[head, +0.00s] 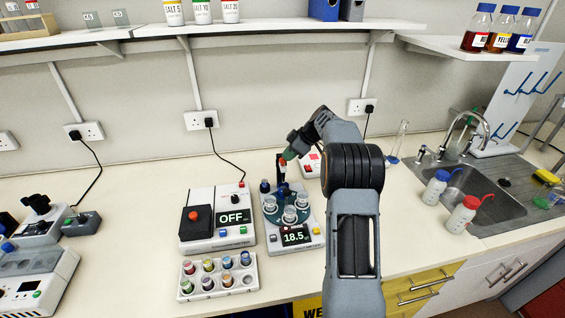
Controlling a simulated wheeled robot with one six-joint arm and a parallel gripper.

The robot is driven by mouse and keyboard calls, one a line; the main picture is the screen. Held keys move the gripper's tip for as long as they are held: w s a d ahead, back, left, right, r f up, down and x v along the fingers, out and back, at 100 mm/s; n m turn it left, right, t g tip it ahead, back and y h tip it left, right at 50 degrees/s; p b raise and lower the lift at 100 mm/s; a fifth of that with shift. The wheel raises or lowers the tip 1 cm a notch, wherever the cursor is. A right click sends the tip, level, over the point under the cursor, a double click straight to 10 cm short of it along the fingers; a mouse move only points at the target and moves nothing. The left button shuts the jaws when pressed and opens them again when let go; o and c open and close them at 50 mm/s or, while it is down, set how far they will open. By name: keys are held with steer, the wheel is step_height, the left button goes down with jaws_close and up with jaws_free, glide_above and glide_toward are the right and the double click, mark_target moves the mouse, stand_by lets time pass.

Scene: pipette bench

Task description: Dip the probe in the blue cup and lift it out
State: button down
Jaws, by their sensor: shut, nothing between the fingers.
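A grey device reading 18.5 (296,236) stands in the middle of the bench. Its round teal top bears clear cups (289,214) and a dark blue upright part (283,188), which may carry the probe; I cannot make out the probe tip. A white rack (217,291) in front holds several small cups with coloured tops. One blue-topped cup (246,258) is at its back right, and another bluish one (207,283) is in its front row. My gripper (284,160) is shut and empty, above the back of the device. Its fingertips are small and partly unclear.
A white box with a red button and an OFF display (218,217) stands left of the device. A red-and-white box (310,165) is behind my arm. A sink (470,193) with two wash bottles is at the right.

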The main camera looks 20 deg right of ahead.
steer(key=shift+a+f, duration=0.2)
steer(key=shift+f, duration=0.05)
steer(key=shift+w, duration=0.1)
steer(key=shift+f, duration=0.15)
step_height(320, 180, down, 4)
steer(key=b, duration=0.4)
steer(key=shift+f+b, duration=0.15)
steer(key=shift+b, duration=0.2)
steer(key=shift+r, duration=0.2)
steer(key=shift+s+d+r+b, duration=0.15)
steer(key=shift+s+d+r, duration=0.2)
steer(key=shift+d, duration=0.3)
steer(key=shift+s+d+r+b, duration=0.15)
steer(key=shift+s+d, duration=0.3)
steer(key=shift+d, duration=0.15)
